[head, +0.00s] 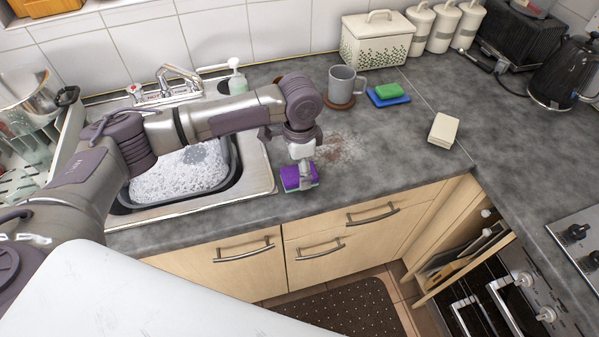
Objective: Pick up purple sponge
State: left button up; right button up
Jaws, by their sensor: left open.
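The purple sponge (292,179) lies on the grey countertop near its front edge, just right of the sink. A green layer shows at its lower edge. My left gripper (305,175) points down right over the sponge, with its fingers open and overlapping it in the head view. I cannot tell whether the fingers touch the sponge. Part of the sponge is hidden behind the gripper. My right gripper is not in view.
The sink (183,172) holds a basin of suds. A grey mug (343,84) stands behind a brown stain on the counter. A green sponge (388,90) rests on a blue one (389,101). A cream block (443,130) lies on the right.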

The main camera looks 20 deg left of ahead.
pick_arm(q)
jog(key=shift+f, duration=1.1)
jog(key=c, duration=1)
jog(key=shift+r, duration=0.15)
notch_tip(320, 180, up, 4)
jog(key=shift+f+b, duration=0.1)
jog(key=shift+b, duration=0.6)
jog(key=w+d+r+b, duration=0.3)
jog(key=d+r, duration=0.4)
jog(key=d, duration=0.4)
jog(key=shift+w, duration=0.25)
jog(key=shift+d, duration=0.1)
